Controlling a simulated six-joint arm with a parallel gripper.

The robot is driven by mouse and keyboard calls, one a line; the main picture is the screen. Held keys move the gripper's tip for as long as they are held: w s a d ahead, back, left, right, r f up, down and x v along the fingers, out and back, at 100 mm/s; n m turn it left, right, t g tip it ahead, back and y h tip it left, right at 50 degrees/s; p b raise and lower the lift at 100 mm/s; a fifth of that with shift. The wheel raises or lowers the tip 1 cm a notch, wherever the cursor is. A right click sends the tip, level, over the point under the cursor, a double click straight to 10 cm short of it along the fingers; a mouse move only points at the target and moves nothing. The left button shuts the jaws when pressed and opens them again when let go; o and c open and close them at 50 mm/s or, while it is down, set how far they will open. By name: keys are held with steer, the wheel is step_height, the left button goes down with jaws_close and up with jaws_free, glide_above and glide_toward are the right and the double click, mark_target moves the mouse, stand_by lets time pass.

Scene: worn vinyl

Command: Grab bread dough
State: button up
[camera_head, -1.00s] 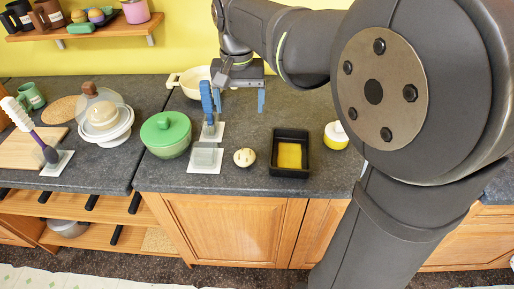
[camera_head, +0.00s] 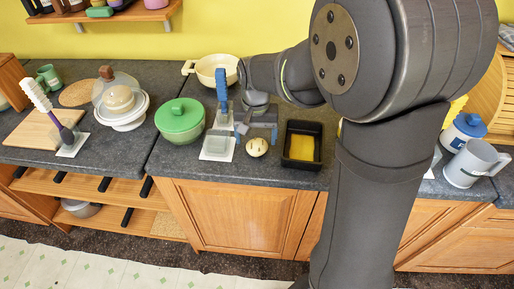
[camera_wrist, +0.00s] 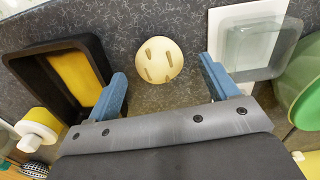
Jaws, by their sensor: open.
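The bread dough (camera_head: 257,146) is a small round pale cream ball with dark slashes on top, on the dark counter (camera_head: 190,172) between a glass dish and a black loaf pan. In the wrist view the dough (camera_wrist: 159,60) lies ahead of my gripper, centred between its blue fingers. My gripper (camera_wrist: 163,74) is open and empty, one finger on each side of the dough's near edge, with a gap to both. In the head view my gripper (camera_head: 257,132) is low over the counter just behind the dough. Whether the fingers reach the dough's height is unclear.
The black loaf pan (camera_head: 290,160) with a yellow base stands close right of the dough. A clear dish (camera_head: 216,147) on a white mat and a green-lidded pot (camera_head: 180,121) stand left. A blue brush-like item (camera_head: 221,84) stands behind the dish. Counter in front is clear.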

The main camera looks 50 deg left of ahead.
mark_target(257, 145)
steer(key=f, duration=0.4)
steer(key=shift+w, duration=0.25)
steer(key=c, duration=1.1)
steer(key=shift+c, duration=0.2)
steer(key=shift+r, duration=0.15)
